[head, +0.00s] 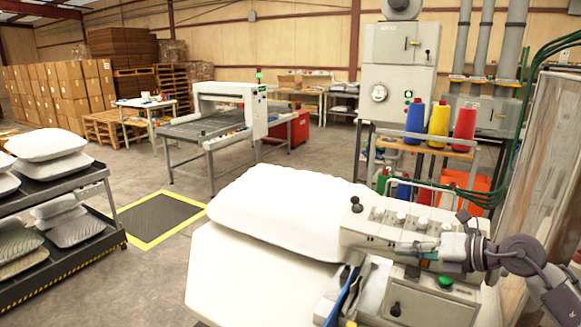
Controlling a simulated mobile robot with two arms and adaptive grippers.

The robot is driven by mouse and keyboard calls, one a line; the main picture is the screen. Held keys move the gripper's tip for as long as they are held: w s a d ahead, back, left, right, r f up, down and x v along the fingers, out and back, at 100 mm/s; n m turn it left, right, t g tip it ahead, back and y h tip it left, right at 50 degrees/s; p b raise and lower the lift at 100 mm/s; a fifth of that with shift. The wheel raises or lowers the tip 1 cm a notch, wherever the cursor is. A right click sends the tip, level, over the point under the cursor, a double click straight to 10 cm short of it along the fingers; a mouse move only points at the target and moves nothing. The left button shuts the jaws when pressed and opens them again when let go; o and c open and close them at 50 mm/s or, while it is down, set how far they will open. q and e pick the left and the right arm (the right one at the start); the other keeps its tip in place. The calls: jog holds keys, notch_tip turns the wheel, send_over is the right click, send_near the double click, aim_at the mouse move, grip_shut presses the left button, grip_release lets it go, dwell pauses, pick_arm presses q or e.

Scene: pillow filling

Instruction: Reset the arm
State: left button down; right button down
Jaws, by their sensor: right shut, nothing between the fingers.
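My right arm comes in from the right edge, and its gripper (447,248) is over the grey machine panel (385,228) at the front right. The gripper is shut with nothing in it. Its fingertips blend with the panel parts behind, so I cannot tell whether they touch it. A plump white pillow (280,210) lies on the white worktable (225,285), just left of the panel and apart from the gripper. My left gripper is not in view.
A dark rack (65,262) with several pillows stands at the left. Blue, yellow and red thread cones (438,122) stand on a shelf behind the panel. A wooden board (545,150) rises close to my right arm. The floor beside a yellow-edged mat (160,217) is clear.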

jog(key=s+a+r+m+t+y, duration=0.2)
jog(key=a+m+t+y, duration=0.15)
jog(key=a, duration=0.35)
jog(key=s+d+f+m+t+h, duration=0.1)
jog(key=s+d+f+m+h, duration=0.35)
jog(key=f+m+h, duration=0.6)
jog(key=s+d+f+m+t+h, duration=0.25)
jog(key=s+f+m+h, duration=0.25)
jog(key=m, duration=1)
jog(key=s+a+f+m+g+y, duration=0.1)
jog(key=s+a+f+g, duration=0.1)
jog(key=s+f+g, duration=0.45)
jog(key=s+a+f+m+g, duration=0.15)
jog(key=s+f, duration=0.25)
jog(key=s, duration=0.5)
jog(key=s+a+f+m+g+y, duration=0.1)
jog(key=s+a+f+g, duration=0.2)
jog(key=s+f+g, duration=0.35)
notch_tip(320, 180, down, 25)
jog(key=s+b, duration=0.2)
jog(key=s, duration=0.1)
jog(key=s+d+f+b, duration=0.1)
jog(key=s+d+f, duration=0.2)
jog(key=s+f, duration=1.3)
notch_tip(320, 180, down, 2)
jog(key=shift+s+d+f+g+b, duration=0.2)
jog(key=shift+g+b, duration=0.15)
jog(key=shift+g, duration=0.1)
